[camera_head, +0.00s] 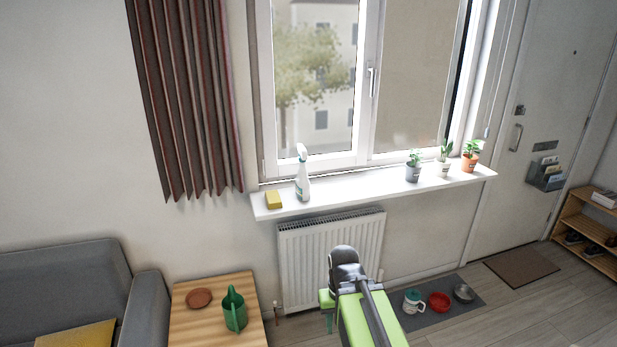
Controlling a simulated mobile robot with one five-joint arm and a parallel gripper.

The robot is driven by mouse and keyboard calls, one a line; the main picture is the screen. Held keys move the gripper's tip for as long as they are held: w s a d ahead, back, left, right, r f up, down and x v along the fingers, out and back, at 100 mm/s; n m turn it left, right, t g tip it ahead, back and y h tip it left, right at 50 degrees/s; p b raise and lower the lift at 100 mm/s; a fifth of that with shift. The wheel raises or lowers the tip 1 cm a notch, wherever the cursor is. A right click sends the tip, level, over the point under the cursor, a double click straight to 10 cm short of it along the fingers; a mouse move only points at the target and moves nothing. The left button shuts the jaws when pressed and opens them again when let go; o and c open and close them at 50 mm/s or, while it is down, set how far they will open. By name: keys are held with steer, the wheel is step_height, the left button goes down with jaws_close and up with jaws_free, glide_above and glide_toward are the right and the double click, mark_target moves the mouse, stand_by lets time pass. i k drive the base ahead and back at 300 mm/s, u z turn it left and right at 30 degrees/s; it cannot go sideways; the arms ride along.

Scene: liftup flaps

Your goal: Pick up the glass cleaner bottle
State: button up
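The glass cleaner bottle (303,178) is a white spray bottle with a trigger head. It stands upright on the white windowsill (350,188), toward the sill's left end, in front of the window. My gripper (327,312) is low in the picture, in front of the radiator, below and well apart from the bottle. Its fingers are small and partly hidden by my green and black arm, so whether it is open or shut does not show clearly. Nothing held is visible.
A yellow sponge (274,200) lies just left of the bottle. Several potted plants stand at the sill's right. A radiator (335,255) is below the sill. A wooden table (195,335) with a green watering can (234,310) is at lower left, beside a grey sofa (60,285).

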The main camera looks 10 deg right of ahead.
mark_target(303, 187)
steer(key=u, duration=0.1)
steer(key=i, duration=0.9)
steer(key=u, duration=0.55)
steer(key=k, duration=0.1)
steer(key=u, duration=2.95)
steer(key=k, duration=1.4)
steer(key=z, duration=1.3)
